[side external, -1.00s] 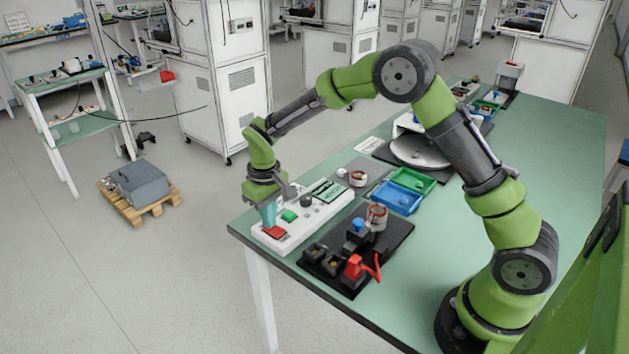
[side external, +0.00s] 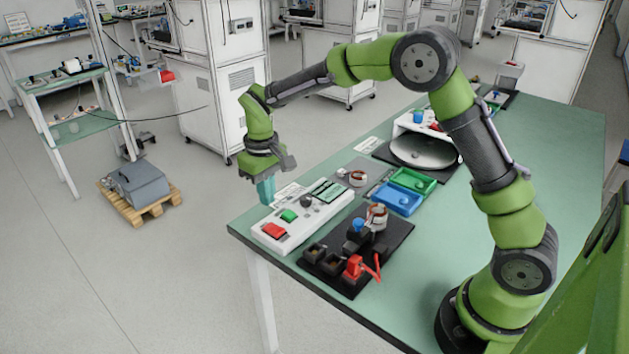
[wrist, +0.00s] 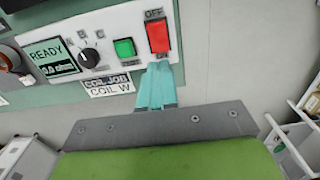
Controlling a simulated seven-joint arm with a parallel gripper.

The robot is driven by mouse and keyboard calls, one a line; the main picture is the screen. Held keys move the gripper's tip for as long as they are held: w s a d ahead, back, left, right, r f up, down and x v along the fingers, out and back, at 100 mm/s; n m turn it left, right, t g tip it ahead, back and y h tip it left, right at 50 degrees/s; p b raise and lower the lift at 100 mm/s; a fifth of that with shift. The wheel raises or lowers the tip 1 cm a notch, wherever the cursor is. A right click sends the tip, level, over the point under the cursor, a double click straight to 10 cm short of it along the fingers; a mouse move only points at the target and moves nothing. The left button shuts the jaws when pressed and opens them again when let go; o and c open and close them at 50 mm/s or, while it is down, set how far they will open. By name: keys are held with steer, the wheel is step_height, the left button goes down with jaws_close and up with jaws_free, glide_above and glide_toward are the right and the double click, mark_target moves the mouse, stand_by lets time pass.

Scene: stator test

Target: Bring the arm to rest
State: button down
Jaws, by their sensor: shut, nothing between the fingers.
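My gripper (side external: 266,190) is shut and empty, with teal fingers pointing down. In the side view it hangs in the air above the table's far left edge, behind the white test box. In the wrist view the fingertips (wrist: 156,70) appear just below the red OFF button (wrist: 157,37); the side view shows them apart from it. The test box (side external: 320,207) carries the red button (side external: 274,231), a green button (side external: 289,216), a black knob (side external: 306,201) and a screen (wrist: 50,58) that reads READY. A label below the box reads COIL JOB, COIL W (wrist: 108,84).
A black fixture board (side external: 397,235) with a copper-wound stator (side external: 377,216) and a red clamp (side external: 354,266) lies in front of the box. Blue (side external: 398,199) and green (side external: 413,181) trays and a round grey plate (side external: 424,152) stand farther right.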

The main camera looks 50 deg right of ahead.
steer(key=shift+r, duration=0.2)
steer(key=shift+s+f+m, duration=0.25)
steer(key=shift+s+m, duration=0.05)
steer(key=shift+s, duration=0.8)
steer(key=s+d+r+m+t+y, duration=0.1)
steer(key=s+r+t, duration=0.2)
steer(key=s+r, duration=0.4)
steer(key=s+d+r+m+t+y, duration=0.1)
steer(key=s+r+t, duration=0.3)
steer(key=s, duration=1.1)
step_height(320, 180, up, 3)
steer(key=shift+d+m, duration=0.35)
steer(key=shift+m, duration=0.35)
